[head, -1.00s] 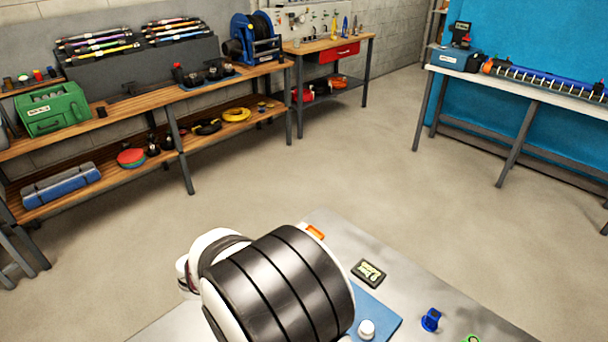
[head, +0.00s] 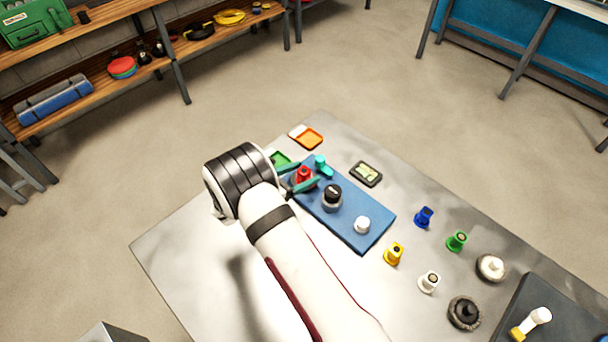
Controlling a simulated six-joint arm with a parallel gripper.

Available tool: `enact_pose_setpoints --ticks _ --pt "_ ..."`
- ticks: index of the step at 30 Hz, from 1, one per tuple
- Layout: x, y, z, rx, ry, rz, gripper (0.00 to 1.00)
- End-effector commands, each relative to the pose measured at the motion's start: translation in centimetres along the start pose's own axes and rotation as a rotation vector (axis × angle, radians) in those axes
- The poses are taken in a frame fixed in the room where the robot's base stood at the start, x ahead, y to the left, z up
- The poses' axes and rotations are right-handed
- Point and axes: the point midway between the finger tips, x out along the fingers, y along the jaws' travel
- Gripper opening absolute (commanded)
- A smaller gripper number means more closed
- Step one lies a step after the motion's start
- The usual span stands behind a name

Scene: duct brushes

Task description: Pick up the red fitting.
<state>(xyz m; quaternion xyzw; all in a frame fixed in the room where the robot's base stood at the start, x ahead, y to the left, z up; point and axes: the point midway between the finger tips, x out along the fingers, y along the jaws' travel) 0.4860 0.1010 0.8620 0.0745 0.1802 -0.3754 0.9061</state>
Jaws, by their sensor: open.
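The red fitting (head: 303,175) stands on the blue mat (head: 345,232), near the mat's far left end. My gripper (head: 309,173) is open, with one green finger on each side of the red fitting. I cannot tell whether either finger touches it. My arm's dark, ribbed wrist is just left of the fitting and hides part of the mat's end.
A black-topped grey piece (head: 332,198) and a white piece (head: 362,225) are also on the mat. Blue (head: 424,217), green (head: 456,241), yellow (head: 394,254) and white (head: 429,282) fittings stand to the right.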

Motion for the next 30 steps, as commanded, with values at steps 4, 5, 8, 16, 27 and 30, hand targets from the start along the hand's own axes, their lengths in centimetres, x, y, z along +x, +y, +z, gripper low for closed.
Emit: enact_pose_setpoints --ticks 4,5,8,16,27,30 --pt "0.97 0.02 -0.02 0.0 0.0 0.001 0.7" --pt "0.96 0.03 -0.01 0.0 0.0 0.001 0.7" --pt "0.93 0.02 -0.01 0.0 0.0 0.001 0.7" --pt "0.9 0.01 0.01 0.0 0.0 0.001 0.23" --pt "0.88 0.01 0.03 0.001 0.0 0.0 0.0" --pt "0.87 0.01 0.05 0.001 0.0 0.0 0.0"
